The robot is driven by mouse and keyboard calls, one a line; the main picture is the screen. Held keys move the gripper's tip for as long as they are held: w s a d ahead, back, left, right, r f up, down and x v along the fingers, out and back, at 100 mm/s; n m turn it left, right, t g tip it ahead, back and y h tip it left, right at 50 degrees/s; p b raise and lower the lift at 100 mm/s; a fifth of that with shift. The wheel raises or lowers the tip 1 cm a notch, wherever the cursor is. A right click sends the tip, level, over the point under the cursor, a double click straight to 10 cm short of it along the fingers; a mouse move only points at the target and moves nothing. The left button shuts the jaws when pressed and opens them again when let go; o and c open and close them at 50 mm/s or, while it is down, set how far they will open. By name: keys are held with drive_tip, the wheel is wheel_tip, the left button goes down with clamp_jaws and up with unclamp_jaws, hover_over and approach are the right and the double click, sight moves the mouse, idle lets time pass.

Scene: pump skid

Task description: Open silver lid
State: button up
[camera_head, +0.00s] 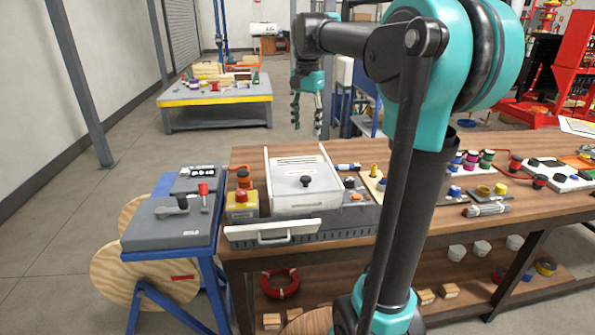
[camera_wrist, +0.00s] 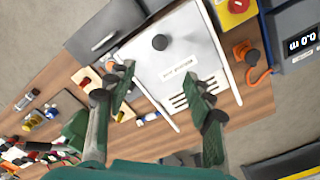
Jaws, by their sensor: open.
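The silver lid (camera_head: 299,184) lies closed on a white box on the wooden table in the head view. A dark round knob (camera_head: 305,181) stands on it. In the wrist view the silver lid (camera_wrist: 175,58) fills the upper middle, with the knob (camera_wrist: 160,42) toward its top, a small label and dark slots nearer my gripper. My gripper (camera_head: 307,110) hangs above and behind the box, pointing down, apart from the lid. In the wrist view its two fingers (camera_wrist: 163,92) are spread wide with nothing between them.
A red button on a yellow box (camera_head: 242,202) stands left of the lid box. A grey panel with a lever (camera_head: 165,221) is further left. Small parts (camera_head: 374,176) lie close to the right. The air above the lid is clear.

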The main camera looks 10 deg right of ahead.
sight(306, 177)
wheel_tip(306, 177, down, 17)
drive_tip(key=shift+f, duration=0.1)
idle(0.4)
drive_tip(key=shift+c, duration=0.5)
clamp_jaws()
